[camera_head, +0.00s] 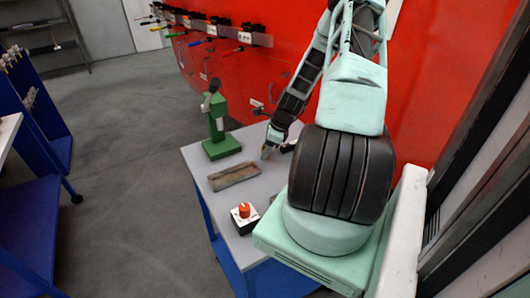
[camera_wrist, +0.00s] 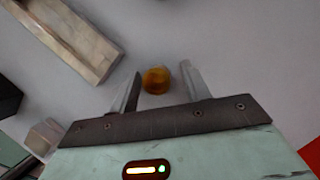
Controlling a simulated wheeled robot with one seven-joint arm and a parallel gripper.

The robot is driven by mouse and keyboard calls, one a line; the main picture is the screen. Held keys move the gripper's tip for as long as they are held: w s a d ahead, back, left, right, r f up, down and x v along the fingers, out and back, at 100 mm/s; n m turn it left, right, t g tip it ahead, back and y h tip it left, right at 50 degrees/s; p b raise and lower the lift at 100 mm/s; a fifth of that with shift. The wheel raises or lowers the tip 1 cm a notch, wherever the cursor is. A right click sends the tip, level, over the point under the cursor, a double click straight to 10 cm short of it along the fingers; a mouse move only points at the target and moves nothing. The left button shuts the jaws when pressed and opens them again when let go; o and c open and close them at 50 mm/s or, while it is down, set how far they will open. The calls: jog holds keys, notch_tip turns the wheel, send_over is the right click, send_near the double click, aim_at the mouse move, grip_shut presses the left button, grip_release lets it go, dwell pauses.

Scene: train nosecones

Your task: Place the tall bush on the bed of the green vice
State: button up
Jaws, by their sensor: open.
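A round, brass-coloured piece (camera_wrist: 156,80), which looks like the tall bush seen end-on, stands on the grey tabletop in the wrist view. My gripper (camera_wrist: 161,71) is open, with one finger on each side of the bush. I see gaps between the fingers and the bush; its height is hard to judge. In the head view my gripper (camera_head: 267,152) is low over the table, and the bush cannot be made out there. A green upright tool (camera_head: 218,126) with a flat green base stands at the table's far left corner; it may be the green vice.
A long, worn brown block or tray (camera_head: 233,176) lies on the grey table (camera_head: 208,200); it also shows in the wrist view (camera_wrist: 70,35). Black devices with coloured handles line the red wall (camera_head: 285,60).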

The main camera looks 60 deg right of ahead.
jog(key=c, duration=1)
jog(key=shift+r, duration=0.15)
